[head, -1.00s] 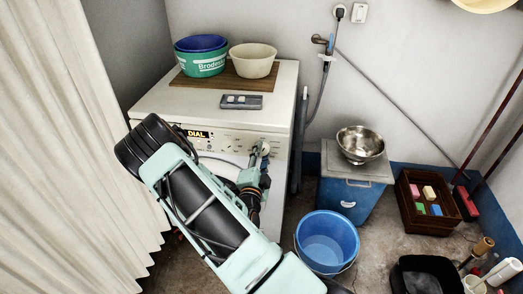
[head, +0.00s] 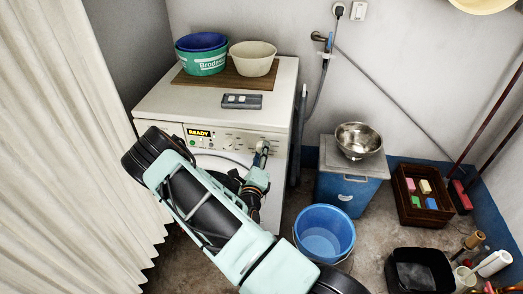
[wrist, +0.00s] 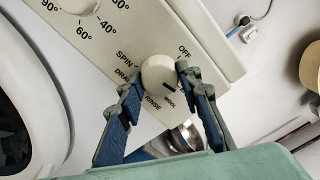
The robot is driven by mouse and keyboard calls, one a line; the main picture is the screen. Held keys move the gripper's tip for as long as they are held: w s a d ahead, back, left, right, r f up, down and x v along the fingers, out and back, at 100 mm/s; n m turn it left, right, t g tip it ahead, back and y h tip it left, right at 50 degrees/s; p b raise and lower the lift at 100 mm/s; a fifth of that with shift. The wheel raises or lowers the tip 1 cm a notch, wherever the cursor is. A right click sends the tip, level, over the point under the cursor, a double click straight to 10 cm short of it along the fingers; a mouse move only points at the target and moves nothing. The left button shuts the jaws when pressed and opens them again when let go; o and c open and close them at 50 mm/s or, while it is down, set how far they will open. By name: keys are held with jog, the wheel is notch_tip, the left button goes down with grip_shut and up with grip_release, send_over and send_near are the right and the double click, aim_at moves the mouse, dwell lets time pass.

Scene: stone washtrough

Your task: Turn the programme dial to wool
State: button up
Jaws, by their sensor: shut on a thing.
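The programme dial (wrist: 152,70) is a round cream knob on the white washing machine's (head: 160,103) front panel. In the wrist view its dark pointer mark lies on the lower right, towards the word WOOL; OFF, RINSE, DRAIN and SPIN are printed around it. My gripper (wrist: 157,78) is shut on the dial, one finger on each side. In the head view my gripper (head: 261,157) is at the panel's right end and largely hides the dial. The panel display (head: 198,133) reads READY.
A wooden board (head: 224,82) with tubs and a grey box (head: 242,101) are on the machine top. A blue bucket (head: 324,233) and a blue chest (head: 347,190) with a steel bowl (head: 358,140) stand to the right. A pale curtain (head: 70,150) hangs at left.

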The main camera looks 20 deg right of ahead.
jog(key=shift+m+p, duration=1.05)
jog(key=shift+m, duration=3.15)
jog(key=o, duration=1.2)
jog(key=shift+c, duration=0.2)
jog(key=shift+a, duration=0.1)
jog(key=v, duration=1.2)
